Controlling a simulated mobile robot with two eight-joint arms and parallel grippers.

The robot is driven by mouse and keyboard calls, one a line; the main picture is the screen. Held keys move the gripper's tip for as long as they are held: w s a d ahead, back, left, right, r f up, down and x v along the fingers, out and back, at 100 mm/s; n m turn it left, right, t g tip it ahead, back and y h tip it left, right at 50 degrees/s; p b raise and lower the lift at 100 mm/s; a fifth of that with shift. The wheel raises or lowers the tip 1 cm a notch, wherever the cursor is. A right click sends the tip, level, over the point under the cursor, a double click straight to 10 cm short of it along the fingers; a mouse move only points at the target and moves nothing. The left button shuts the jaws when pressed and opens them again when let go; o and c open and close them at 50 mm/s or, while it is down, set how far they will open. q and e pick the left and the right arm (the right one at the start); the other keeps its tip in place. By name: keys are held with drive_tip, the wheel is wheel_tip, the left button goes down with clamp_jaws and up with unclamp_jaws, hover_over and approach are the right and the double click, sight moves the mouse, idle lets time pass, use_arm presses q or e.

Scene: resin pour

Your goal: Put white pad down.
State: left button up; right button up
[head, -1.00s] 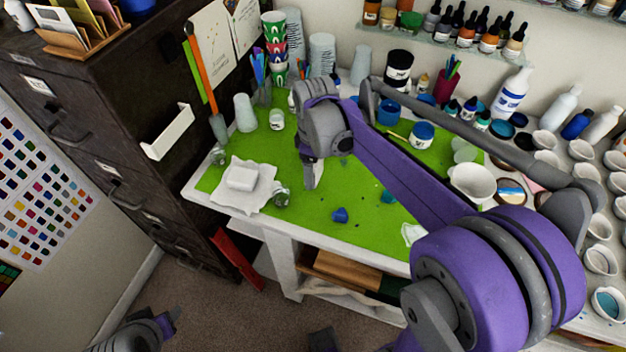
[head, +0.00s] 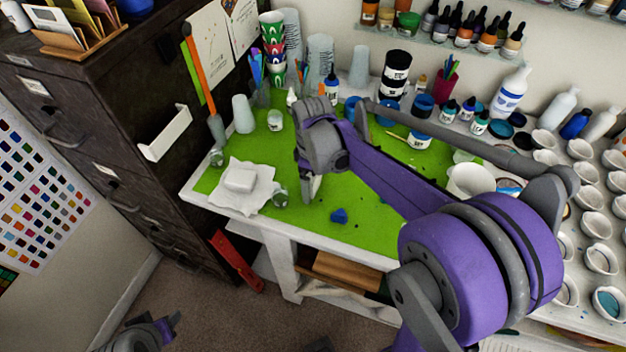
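The white pad (head: 240,180) lies flat on a crumpled white sheet (head: 262,173) at the left end of the green-covered table (head: 365,222). My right gripper (head: 310,188) points down over the green surface, to the right of the pad and apart from it. Its fingers are small and seen side-on, so I cannot tell whether they are open or hold anything. My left gripper (head: 172,326) is low at the bottom left, away from the table and partly out of frame. Its finger state is unclear.
A small glass jar (head: 280,196) stands right beside the sheet. A blue lump (head: 339,216) lies on the green surface, with bare green around it. Cups (head: 243,114), bottles and paint pots crowd the back. A dark cabinet (head: 120,110) stands at the left.

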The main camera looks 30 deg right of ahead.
drive_tip(key=shift+r, duration=0.35)
wheel_tip(320, 180, up, 11)
drive_tip(key=shift+r+p, duration=0.1)
drive_tip(key=shift+p, duration=0.45)
drive_tip(key=shift+s+a+r, duration=0.1)
drive_tip(key=shift+r, duration=0.05)
drive_tip(key=s+a+f+m+t, duration=0.2)
drive_tip(key=s+f, duration=0.1)
drive_tip(key=s, duration=0.2)
drive_tip(key=s+a+f+m+t, duration=0.1)
drive_tip(key=s+a+f+m, duration=0.1)
drive_tip(key=s+f+m, duration=0.1)
drive_tip(key=s+a+f+m+t, duration=0.2)
drive_tip(key=s+f+m, duration=0.1)
drive_tip(key=s, duration=0.3)
drive_tip(key=shift+s+a+f+t, duration=0.15)
drive_tip(key=shift+s+a+f, duration=0.05)
drive_tip(key=shift+f, duration=0.15)
drive_tip(key=shift+s+a+f+t, duration=0.15)
drive_tip(key=shift+f, duration=0.2)
drive_tip(key=shift+r, duration=0.1)
